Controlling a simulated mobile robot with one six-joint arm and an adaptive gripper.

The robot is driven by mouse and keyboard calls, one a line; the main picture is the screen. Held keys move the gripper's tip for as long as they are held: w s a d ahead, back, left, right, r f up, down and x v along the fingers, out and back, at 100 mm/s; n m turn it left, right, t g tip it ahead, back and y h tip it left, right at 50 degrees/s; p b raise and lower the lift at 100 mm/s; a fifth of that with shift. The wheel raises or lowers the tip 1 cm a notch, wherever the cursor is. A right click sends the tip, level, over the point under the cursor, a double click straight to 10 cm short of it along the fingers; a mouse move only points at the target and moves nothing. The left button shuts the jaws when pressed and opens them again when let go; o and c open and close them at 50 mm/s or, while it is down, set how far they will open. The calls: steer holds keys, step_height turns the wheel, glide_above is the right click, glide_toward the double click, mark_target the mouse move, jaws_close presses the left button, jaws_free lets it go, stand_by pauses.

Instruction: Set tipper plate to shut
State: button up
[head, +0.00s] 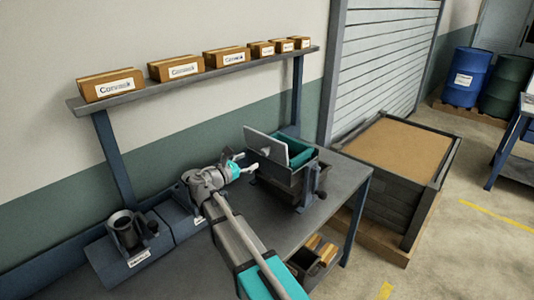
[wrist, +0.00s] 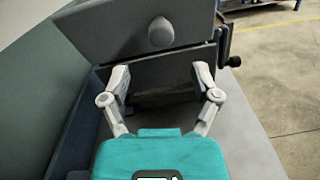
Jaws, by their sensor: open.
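The tipper plate (head: 266,146) is a flat grey plate standing up, tilted, at the left side of the grinder (head: 308,182) on the bench. The teal inside of the grinder shows uncovered behind it. In the wrist view the plate (wrist: 110,32) fills the upper middle, with a round grey knob (wrist: 160,31) on its face. My gripper (head: 247,162) is just left of the plate. In the wrist view my gripper (wrist: 161,74) is open and empty, its fingers spread below the knob, in front of the grinder's side. I cannot tell whether a fingertip touches it.
A dark side handle (head: 320,195) sticks out at the grinder's right. A blue fixture with a dark cup (head: 125,230) stands at the bench's left. A shelf (head: 200,73) with several cartons runs above the bench. A sand-filled crate (head: 362,180) stands right of the bench.

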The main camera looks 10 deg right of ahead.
mark_target(262, 154)
steer(key=shift+x, duration=3.95)
